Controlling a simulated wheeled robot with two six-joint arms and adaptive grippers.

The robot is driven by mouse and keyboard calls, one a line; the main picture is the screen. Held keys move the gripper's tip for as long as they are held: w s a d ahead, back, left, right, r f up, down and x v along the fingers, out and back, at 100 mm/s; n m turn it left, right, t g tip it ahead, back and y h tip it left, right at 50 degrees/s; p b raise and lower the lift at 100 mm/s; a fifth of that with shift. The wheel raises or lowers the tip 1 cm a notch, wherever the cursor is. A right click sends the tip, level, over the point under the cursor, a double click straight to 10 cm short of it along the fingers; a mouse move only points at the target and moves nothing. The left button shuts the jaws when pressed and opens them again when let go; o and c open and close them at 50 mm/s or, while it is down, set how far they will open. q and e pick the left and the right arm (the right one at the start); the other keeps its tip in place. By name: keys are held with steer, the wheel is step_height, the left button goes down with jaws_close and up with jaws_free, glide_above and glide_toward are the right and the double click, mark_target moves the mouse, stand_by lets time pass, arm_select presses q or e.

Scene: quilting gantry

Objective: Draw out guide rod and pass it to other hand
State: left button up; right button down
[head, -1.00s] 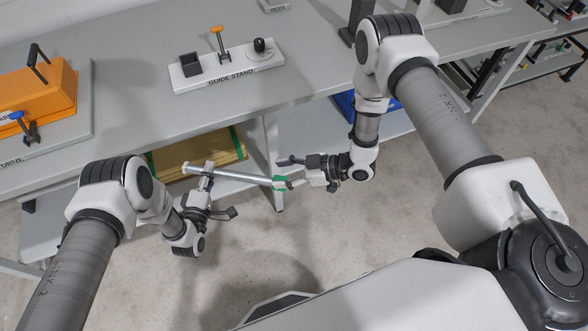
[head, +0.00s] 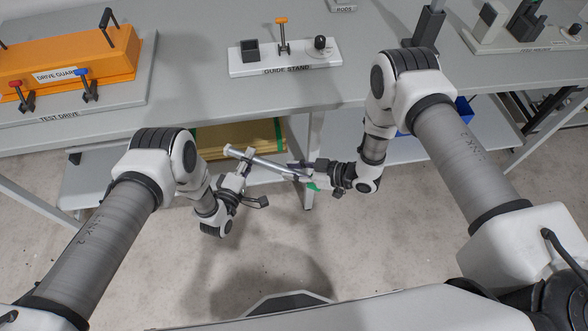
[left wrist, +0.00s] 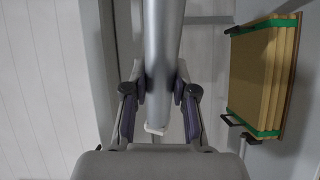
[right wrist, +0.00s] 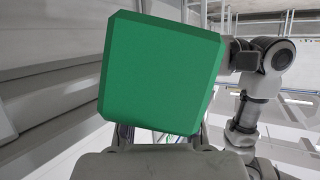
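The guide rod (head: 262,163) is a grey metal bar held in the air in front of the bench, with a pale collar at its left end and a green piece at its right end. My left gripper (head: 238,173) is shut on the rod near the left end; in the left wrist view both pads of the gripper (left wrist: 160,95) press on the rod (left wrist: 162,55). My right gripper (head: 300,172) is at the rod's right end, its fingers appearing closed on it. The green end piece (right wrist: 160,75) fills the right wrist view and hides most of the fingers.
The white guide stand (head: 285,60) stands on the grey bench (head: 190,85) with a black block, an orange-topped clamp and a black knob. An orange drive guard (head: 70,60) is at the left. Boards (head: 240,137) lie on the shelf below. The floor in front is clear.

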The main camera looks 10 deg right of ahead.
arm_select(q)
steer(key=o, duration=0.5)
